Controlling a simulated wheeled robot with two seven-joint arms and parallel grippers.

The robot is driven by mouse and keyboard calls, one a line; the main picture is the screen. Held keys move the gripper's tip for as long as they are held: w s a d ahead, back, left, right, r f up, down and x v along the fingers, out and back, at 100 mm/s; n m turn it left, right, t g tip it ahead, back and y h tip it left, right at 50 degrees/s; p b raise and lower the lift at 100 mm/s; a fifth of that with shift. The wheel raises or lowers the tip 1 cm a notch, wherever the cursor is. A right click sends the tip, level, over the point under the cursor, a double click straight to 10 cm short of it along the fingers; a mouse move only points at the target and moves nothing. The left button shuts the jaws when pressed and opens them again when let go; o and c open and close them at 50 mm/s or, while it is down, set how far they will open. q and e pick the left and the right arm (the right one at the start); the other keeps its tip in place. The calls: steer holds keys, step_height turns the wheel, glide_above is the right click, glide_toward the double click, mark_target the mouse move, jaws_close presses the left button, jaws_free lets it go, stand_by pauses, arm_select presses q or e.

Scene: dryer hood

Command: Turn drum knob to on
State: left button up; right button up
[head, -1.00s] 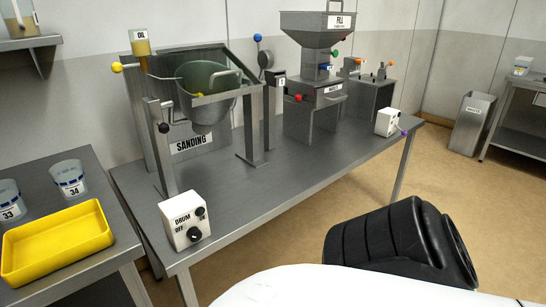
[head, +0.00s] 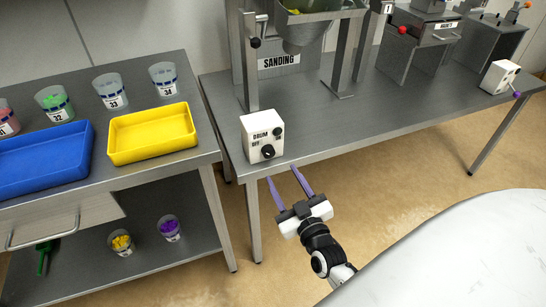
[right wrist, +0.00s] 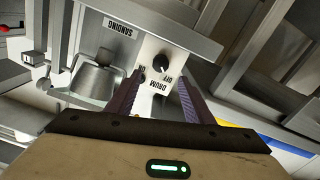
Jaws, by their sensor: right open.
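The white drum control box (head: 262,137) stands at the front left corner of the grey metal table, marked DRUM, OFF and ON. Its black drum knob (head: 267,152) is on the lower front face; a smaller black button sits near ON. My right gripper (head: 284,174) is open and empty, its purple fingers pointing toward the box from just below and in front, apart from the knob. In the right wrist view the knob (right wrist: 161,63) shows upside down beyond and between the open fingers (right wrist: 158,88). My left gripper is not in view.
The metal table (head: 350,135) holds the SANDING drum stand behind the box. A second white box (head: 499,77) is at the right. On the left, a bench carries a yellow tray (head: 152,133), a blue tray (head: 40,160) and several cups. Open floor lies in front of the table.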

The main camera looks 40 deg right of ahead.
mark_target(270, 155)
steer(key=b+x, duration=0.3)
steer(key=x, duration=0.4)
steer(key=shift+w+f, duration=0.2)
steer(key=shift+w+b, duration=0.3)
steer(key=shift+w, duration=0.1)
steer(key=shift+w+d+r, duration=0.1)
steer(key=shift+w+d, duration=0.05)
steer(key=shift+w, duration=0.1)
steer(key=c, duration=1.1)
steer(key=shift+o, duration=0.2)
